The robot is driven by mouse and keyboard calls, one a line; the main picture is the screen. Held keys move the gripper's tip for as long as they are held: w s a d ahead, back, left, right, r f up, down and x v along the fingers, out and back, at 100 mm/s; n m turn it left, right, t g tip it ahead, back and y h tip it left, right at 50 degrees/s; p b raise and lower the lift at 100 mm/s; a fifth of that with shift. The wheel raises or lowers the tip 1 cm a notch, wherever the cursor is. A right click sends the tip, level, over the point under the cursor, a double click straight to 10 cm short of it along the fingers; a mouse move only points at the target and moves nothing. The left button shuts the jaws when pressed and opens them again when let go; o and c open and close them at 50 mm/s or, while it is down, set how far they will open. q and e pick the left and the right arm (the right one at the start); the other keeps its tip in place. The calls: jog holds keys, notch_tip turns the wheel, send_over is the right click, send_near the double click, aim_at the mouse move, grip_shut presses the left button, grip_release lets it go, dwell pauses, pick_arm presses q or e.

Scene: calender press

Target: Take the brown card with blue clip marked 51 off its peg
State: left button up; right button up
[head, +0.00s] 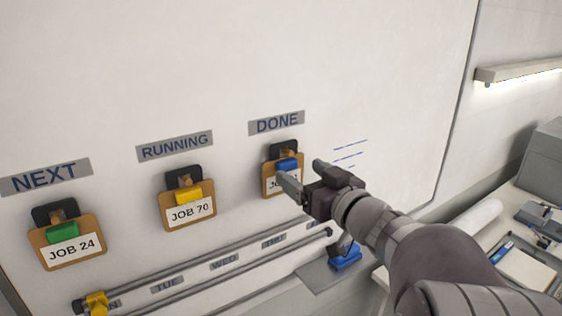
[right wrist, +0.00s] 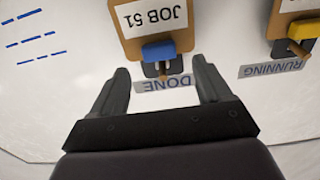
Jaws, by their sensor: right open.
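The brown card with the blue clip (head: 287,165) hangs on its peg under the DONE label, partly hidden by my right gripper in the head view. In the right wrist view the card (right wrist: 130,40) reads JOB 51 upside down, and its blue clip (right wrist: 159,51) and peg (right wrist: 162,71) show at its edge. My right gripper (head: 303,174) is open and empty. In the right wrist view its two fingers (right wrist: 163,80) stand apart on either side of the clip and peg, with no visible contact. My left gripper is not in view.
A JOB 70 card with yellow clip (head: 188,205) hangs under RUNNING, and a JOB 24 card with green clip (head: 66,240) under NEXT. A rail with day labels (head: 220,263) runs below. The upper board is clear.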

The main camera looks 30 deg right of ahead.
aim_at(289, 163)
jog(key=w+p, duration=0.2)
jog(key=w, duration=0.1)
jog(key=shift+w+a+r, duration=0.1)
jog(key=shift+a+r, duration=0.05)
jog(key=shift+a, duration=0.05)
jog(key=shift+w, duration=0.4)
jog(key=shift+c, duration=1.2)
jog(key=shift+s+d, duration=0.15)
jog(key=shift+s, duration=0.3)
jog(key=c, duration=0.9)
jog(key=shift+s, duration=0.15)
jog(key=shift+w, duration=0.2)
jog(key=shift+w+b, duration=0.15)
jog(key=shift+b, duration=0.2)
jog(key=shift+r, duration=0.15)
pick_arm(q)
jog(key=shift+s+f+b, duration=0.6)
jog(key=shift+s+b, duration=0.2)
jog(key=shift+b, duration=0.75)
pick_arm(e)
jog(key=shift+s+d+r, duration=0.1)
jog(key=shift+s+d, duration=0.1)
jog(key=shift+s, duration=2.85)
jog(key=shift+s+d, duration=0.2)
jog(key=shift+s, duration=2.85)
jog(key=shift+s+d+r, duration=0.1)
jog(key=shift+s+d, duration=0.1)
jog(key=shift+s, duration=2.85)
